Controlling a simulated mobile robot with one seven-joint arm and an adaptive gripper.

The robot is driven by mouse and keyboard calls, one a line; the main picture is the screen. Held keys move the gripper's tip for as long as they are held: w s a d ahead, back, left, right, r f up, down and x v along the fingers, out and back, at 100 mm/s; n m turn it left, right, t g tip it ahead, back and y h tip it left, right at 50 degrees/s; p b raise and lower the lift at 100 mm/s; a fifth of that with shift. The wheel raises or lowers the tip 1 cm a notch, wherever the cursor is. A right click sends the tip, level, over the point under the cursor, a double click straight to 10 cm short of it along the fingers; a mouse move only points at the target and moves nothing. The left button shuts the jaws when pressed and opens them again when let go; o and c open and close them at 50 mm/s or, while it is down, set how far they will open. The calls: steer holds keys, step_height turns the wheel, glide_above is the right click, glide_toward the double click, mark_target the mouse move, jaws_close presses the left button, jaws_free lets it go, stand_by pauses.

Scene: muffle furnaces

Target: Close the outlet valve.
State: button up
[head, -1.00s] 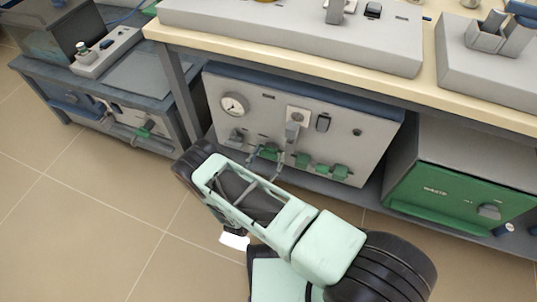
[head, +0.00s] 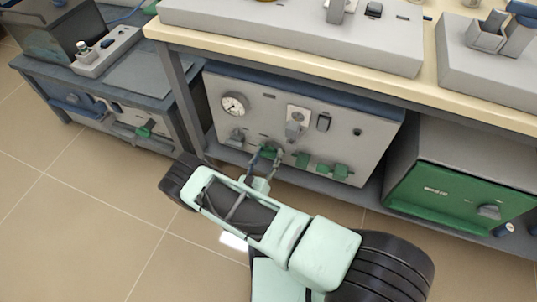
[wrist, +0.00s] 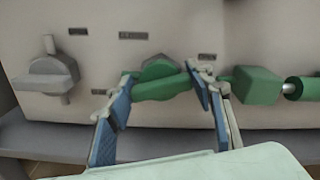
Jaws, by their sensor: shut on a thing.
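The front panel (head: 240,125) of a grey unit under the bench carries green valve handles. My gripper (wrist: 166,88) is shut on one green valve handle (wrist: 160,84), with one blue-padded finger at each end of it. The handle lies nearly level, tilted slightly up to the right. The same handle shows in the head view (head: 268,150), partly behind my gripper (head: 264,163). Another green fitting (wrist: 256,85) sits just right of the gripped handle. The labels are too small to read, so I cannot tell which valve is the outlet.
A grey knob (wrist: 47,76) is left of the handle in the wrist view. The panel also has a round gauge (head: 234,104). A green-fronted furnace (head: 445,205) stands to the right, and a bench leg (head: 184,100) to the left. The floor in front is clear.

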steer(key=n, duration=0.7)
steer(key=shift+a, duration=0.15)
steer(key=n, duration=0.4)
steer(key=shift+w+f, duration=0.1)
steer(key=shift+n, duration=1.6)
steer(key=o, duration=1.2)
steer(key=shift+f, duration=0.1)
steer(key=v, duration=1.2)
